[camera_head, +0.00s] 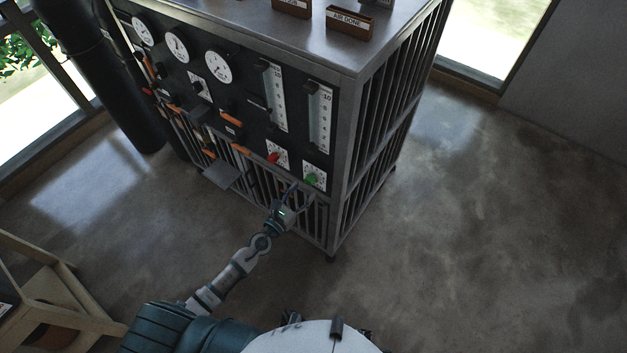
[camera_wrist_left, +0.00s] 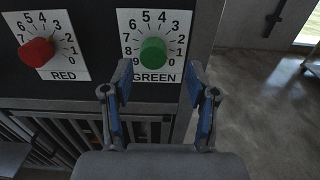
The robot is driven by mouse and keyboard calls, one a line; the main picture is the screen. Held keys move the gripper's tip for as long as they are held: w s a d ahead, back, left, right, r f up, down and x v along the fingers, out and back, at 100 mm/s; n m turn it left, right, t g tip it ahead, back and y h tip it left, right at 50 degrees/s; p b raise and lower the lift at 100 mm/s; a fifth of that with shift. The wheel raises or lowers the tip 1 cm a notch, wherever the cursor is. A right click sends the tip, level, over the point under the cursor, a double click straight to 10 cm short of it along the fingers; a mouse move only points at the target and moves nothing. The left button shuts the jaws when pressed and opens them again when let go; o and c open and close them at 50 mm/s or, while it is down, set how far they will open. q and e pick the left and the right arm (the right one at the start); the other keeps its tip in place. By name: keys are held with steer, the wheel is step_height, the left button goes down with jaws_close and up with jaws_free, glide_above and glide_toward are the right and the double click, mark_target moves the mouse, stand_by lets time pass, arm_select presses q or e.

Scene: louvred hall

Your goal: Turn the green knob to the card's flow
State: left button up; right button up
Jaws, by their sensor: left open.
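The green knob (camera_head: 312,178) is at the lower right of the dark panel, under the right-hand flow tube (camera_head: 320,118). In the left wrist view the green knob (camera_wrist_left: 153,50) sits on a white dial plate (camera_wrist_left: 130,22) numbered 0 to 9 and labelled GREEN. I cannot make out a pointer mark on the knob. My left gripper (camera_head: 289,196) is open just in front of and below the knob. In the left wrist view its blue-padded fingers (camera_wrist_left: 159,102) stand apart, with the knob beyond the gap, untouched. No card with a flow value is readable.
The red knob (camera_wrist_left: 37,52) sits left on its own numbered plate. Round gauges (camera_head: 218,66) and orange-handled valves (camera_head: 231,117) fill the panel's left. A small shelf (camera_head: 220,174) juts out below. An "AIR DONE" tray (camera_head: 349,22) stands on top. Floor at right is clear.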

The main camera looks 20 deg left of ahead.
mark_target(307, 182)
arm_select(q)
steer(key=w, duration=0.3)
steer(key=shift+w+d, duration=0.1)
steer(key=shift+w, duration=0.2)
steer(key=shift+w+a+f, duration=0.1)
steer(key=shift+a+f, duration=0.15)
steer(key=shift+a, duration=0.05)
steer(key=shift+w+d+r, duration=0.15)
steer(key=shift+w+d, duration=0.6)
steer(key=shift+d, duration=0.25)
steer(key=shift+a, duration=0.45)
jaws_close()
